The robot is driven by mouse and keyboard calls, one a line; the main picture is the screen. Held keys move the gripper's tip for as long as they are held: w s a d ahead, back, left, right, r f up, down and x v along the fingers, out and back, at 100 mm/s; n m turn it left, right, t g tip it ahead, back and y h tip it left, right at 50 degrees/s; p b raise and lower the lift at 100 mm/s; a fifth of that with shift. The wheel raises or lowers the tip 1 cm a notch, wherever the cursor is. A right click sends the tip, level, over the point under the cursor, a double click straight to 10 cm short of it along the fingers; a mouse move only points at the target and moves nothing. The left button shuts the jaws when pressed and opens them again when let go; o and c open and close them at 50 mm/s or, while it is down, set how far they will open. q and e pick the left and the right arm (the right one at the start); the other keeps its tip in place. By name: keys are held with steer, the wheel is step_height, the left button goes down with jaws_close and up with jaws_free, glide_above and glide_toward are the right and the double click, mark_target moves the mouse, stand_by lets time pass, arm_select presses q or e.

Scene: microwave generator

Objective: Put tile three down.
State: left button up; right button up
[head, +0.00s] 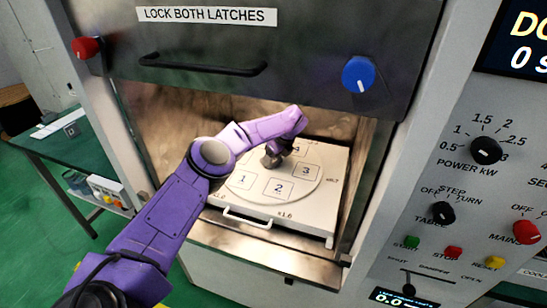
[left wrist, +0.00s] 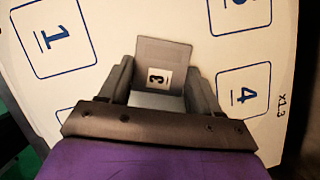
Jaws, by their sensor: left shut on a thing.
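A grey tile (left wrist: 165,52) with a white label reading 3 is between the fingers of my left gripper (left wrist: 160,82) in the left wrist view. The gripper is shut on it. In the head view my left gripper (head: 271,158) reaches inside the open chamber, over the middle of the white round plate (head: 258,182). The plate has marked squares: 1 (head: 243,180), 2 (head: 278,188), 3 (head: 306,171), and 4, partly hidden by my arm. The arm and gripper mostly hide the tile in the head view. I cannot tell whether it touches the plate. My right gripper is not in view.
The raised door (head: 240,45) hangs above the opening. The tray (head: 318,222) under the plate has a front handle (head: 247,217). Chamber walls stand close on both sides. A control panel (head: 470,190) is at the right and a green bench (head: 70,140) at the left.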

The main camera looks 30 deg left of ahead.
arm_select(q)
steer(key=shift+f, duration=0.2)
steer(key=o, duration=1.2)
steer(key=shift+r, duration=0.3)
steer(key=shift+r+p, duration=0.4)
steer(key=shift+p, duration=0.35)
steer(key=b+v, duration=0.3)
steer(key=v, duration=0.8)
steer(key=shift+d+r, duration=0.1)
steer(key=shift+r, duration=0.1)
